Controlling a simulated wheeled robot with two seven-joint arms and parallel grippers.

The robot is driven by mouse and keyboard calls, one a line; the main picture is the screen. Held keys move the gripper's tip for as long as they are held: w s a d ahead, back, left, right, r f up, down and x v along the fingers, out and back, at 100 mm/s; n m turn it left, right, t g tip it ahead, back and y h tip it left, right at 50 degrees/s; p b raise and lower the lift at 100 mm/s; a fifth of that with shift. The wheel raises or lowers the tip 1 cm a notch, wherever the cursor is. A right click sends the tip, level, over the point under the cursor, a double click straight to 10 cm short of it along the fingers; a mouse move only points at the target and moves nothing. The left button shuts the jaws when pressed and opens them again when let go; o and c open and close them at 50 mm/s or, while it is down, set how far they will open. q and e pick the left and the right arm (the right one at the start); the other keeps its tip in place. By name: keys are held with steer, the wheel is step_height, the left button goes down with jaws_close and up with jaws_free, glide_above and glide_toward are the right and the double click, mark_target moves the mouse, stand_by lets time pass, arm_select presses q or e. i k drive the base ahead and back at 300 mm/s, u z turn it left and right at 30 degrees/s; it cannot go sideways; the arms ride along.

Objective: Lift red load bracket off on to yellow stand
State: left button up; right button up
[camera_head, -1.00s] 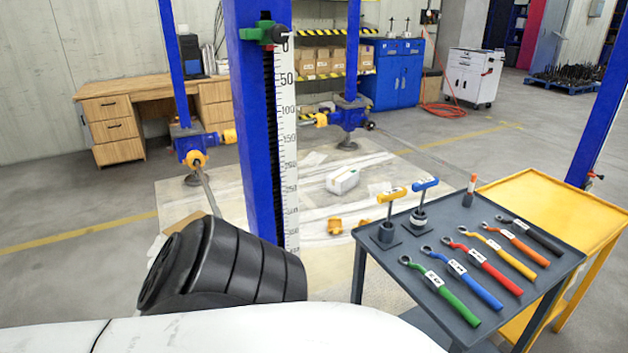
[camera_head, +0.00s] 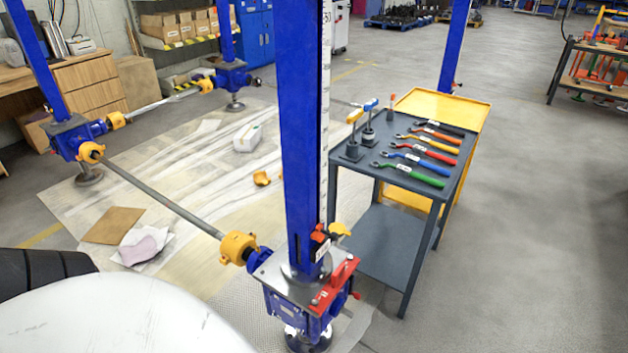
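A red bracket (camera_head: 335,286) sits on the blue screw jack (camera_head: 300,300) at the foot of the near blue column (camera_head: 300,130). It lies on the right side of the jack's grey top plate, against the column's base. A yellow stand (camera_head: 458,104) with a flat, rimmed top is behind the grey trolley, and its visible top looks empty. Neither of my grippers is in view. Only a white part and a black ribbed part of my own body show at the lower left.
The grey trolley (camera_head: 393,232) stands between the jack and the yellow stand, with several coloured wrenches and two T-handled tools on top. A shaft (camera_head: 165,197) with yellow couplings joins the near jack to the one at left. The floor at right is clear.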

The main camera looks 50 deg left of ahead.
mark_target(339, 277)
steer(key=u, duration=1.55)
steer(key=i, duration=0.05)
